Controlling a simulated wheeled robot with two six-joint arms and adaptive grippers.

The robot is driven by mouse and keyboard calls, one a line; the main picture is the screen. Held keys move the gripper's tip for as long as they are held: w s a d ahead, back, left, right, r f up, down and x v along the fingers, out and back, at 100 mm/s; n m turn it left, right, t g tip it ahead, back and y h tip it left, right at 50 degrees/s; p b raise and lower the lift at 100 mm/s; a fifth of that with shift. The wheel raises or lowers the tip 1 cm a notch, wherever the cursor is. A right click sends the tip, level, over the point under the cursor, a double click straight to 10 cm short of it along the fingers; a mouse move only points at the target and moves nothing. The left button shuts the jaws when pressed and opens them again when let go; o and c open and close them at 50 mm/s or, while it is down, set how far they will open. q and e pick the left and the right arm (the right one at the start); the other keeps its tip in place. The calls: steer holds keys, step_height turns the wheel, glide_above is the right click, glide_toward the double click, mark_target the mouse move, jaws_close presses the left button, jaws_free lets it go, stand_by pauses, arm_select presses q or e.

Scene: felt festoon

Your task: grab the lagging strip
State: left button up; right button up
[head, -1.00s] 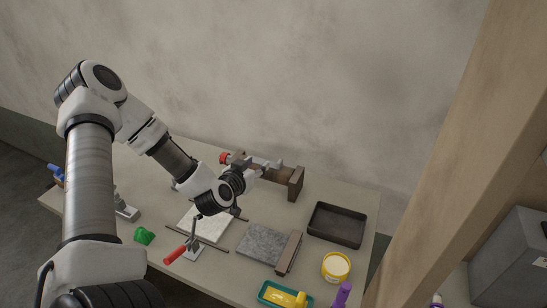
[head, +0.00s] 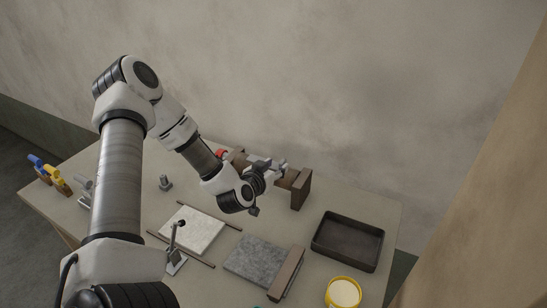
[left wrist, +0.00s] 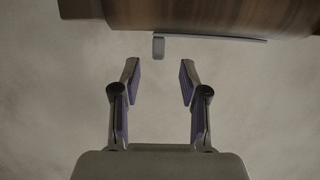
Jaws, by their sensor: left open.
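My left gripper (head: 277,170) is over the back of the table, beside a brown wooden rack. It also shows in the left wrist view (left wrist: 158,72), open and empty, its two fingers apart with purple inner pads. Ahead of the fingertips, a brown wooden body (left wrist: 215,17) has a thin pale grey edge along its lower side and a small grey tab (left wrist: 158,46) hanging down. I cannot tell whether the grey piece is the lagging strip. A grey mottled slab (head: 255,258) lies on the table. My right gripper is not in view.
The rack's end board (head: 301,189) stands just right of the gripper. A dark tray (head: 348,240) and a yellow-rimmed tub (head: 343,293) are at the right. A white square pad (head: 193,230), a brown bar (head: 286,273) and a metal clamp (head: 175,258) lie in front.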

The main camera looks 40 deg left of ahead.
mark_target(282, 162)
arm_select(q)
steer(key=x, duration=0.4)
steer(key=shift+w+f, duration=0.1)
steer(key=shift+w, duration=0.35)
steer(key=shift+w+f, duration=0.2)
steer(key=shift+w, duration=0.1)
steer(key=shift+s+r, duration=0.15)
steer(key=shift+s, duration=0.05)
jaws_close()
steer(key=shift+w, duration=0.1)
